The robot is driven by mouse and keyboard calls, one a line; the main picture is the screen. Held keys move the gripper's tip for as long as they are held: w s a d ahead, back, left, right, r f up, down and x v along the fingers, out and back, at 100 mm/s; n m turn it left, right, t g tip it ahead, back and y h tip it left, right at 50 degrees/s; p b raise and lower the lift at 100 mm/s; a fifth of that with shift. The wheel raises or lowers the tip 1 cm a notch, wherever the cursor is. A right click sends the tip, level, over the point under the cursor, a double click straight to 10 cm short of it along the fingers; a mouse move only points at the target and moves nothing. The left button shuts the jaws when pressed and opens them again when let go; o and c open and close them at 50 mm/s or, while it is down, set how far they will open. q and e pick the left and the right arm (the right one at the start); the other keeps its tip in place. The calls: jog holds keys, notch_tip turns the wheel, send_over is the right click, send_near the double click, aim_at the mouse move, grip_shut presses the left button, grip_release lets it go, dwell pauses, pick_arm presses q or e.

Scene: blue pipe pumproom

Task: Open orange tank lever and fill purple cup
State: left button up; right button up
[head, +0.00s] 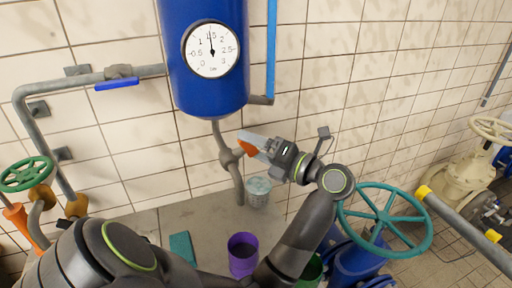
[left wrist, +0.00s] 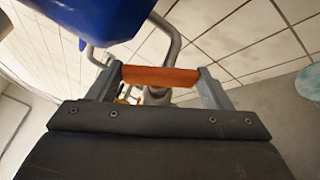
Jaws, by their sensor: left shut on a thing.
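The orange lever (head: 248,148) sits at the valve on the grey pipe (head: 225,150) under the blue tank (head: 205,95). My left gripper (head: 250,143) comes to it from the right and is shut on it. In the left wrist view the orange lever (left wrist: 160,76) spans the gap between the two fingers. The purple cup (head: 242,255) stands upright on the grey surface, below and apart from the gripper. Its inside looks dark, and I cannot tell whether it holds liquid. My right gripper is not in view.
A pale teal cup (head: 258,192) stands near the pipe's lower end. A green cup (head: 311,272) is partly hidden behind my arm. A teal flat piece (head: 182,248) lies left of the purple cup. A large teal handwheel (head: 385,220) stands at right. A blue lever (head: 117,82) is on the left pipe.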

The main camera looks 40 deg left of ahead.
pick_arm(q)
jog(key=m+t+h+p, duration=0.2)
jog(key=m+p, duration=0.1)
jog(key=p, duration=0.1)
jog(key=shift+r+h, duration=0.15)
jog(key=shift+h, duration=0.25)
jog(key=shift+s, duration=0.1)
jog(key=o, duration=1)
